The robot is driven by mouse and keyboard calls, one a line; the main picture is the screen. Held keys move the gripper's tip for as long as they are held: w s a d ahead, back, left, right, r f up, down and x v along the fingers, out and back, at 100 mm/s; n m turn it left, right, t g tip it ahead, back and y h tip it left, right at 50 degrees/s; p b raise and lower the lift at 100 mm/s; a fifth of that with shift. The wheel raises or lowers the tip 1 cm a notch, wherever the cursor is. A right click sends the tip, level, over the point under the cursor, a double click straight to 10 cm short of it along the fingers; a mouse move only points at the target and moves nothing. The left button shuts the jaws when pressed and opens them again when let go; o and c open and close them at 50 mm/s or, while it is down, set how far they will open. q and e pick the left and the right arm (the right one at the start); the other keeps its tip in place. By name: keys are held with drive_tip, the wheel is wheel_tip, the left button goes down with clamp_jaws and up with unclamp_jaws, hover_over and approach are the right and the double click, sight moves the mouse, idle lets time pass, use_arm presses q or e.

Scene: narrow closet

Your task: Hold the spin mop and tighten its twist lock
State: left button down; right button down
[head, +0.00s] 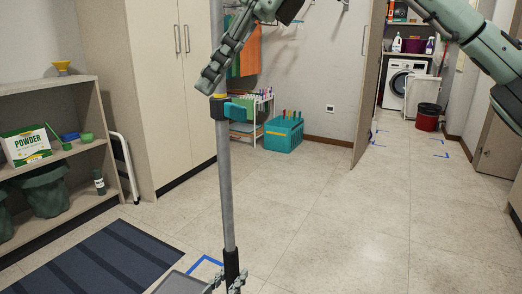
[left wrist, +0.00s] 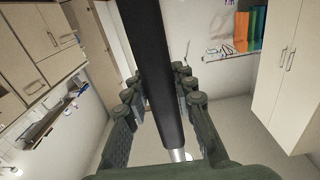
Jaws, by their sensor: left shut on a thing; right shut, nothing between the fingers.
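The spin mop's grey pole (head: 226,180) stands nearly upright in the head view, and its lower end is out of frame. Its twist lock, a dark collar with a yellow ring and a teal tab (head: 236,110), sits partway up the pole. My left gripper (head: 229,286) is low on the pole, shut around a black grip section (head: 231,265). In the left wrist view the black section (left wrist: 156,70) runs between the left fingers (left wrist: 155,80). My right gripper (head: 206,88) is shut and empty, its fingertips just above and left of the lock, covering part of the pole. Contact is unclear.
Shelves (head: 50,158) with a powder box (head: 26,145) stand at the left, beside tall cabinets (head: 165,90). A teal crate (head: 283,134) is behind the pole. A dark striped mat (head: 95,262) lies front left. The tiled floor (head: 340,220) on the right is clear.

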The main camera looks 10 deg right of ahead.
drive_tip(key=w+d+f+n+t+y, duration=0.1)
drive_tip(key=w+d+f+n+y, duration=0.1)
drive_tip(key=d+n+y, duration=0.3)
drive_tip(key=w+d+f+n+t+y, duration=0.2)
drive_tip(key=w+d+f+n+y, duration=0.1)
drive_tip(key=d+n, duration=0.9)
drive_tip(key=d+f+y, duration=0.1)
drive_tip(key=d+y, duration=0.1)
drive_tip(key=d, duration=0.1)
drive_tip(key=shift+d+f+n+t+y, duration=0.2)
drive_tip(key=shift+f+n+t+y, duration=0.1)
drive_tip(key=shift+n, duration=0.1)
drive_tip(key=shift+w, duration=0.15)
approach(229, 110)
drive_tip(key=w+a, duration=0.2)
drive_tip(key=a, duration=0.1)
drive_tip(key=shift+s+a+f, duration=0.15)
drive_tip(key=shift+a, duration=0.6)
drive_tip(key=shift+s+a+m+t, duration=0.15)
drive_tip(key=shift+m+t, duration=0.25)
drive_tip(key=shift+t, duration=0.2)
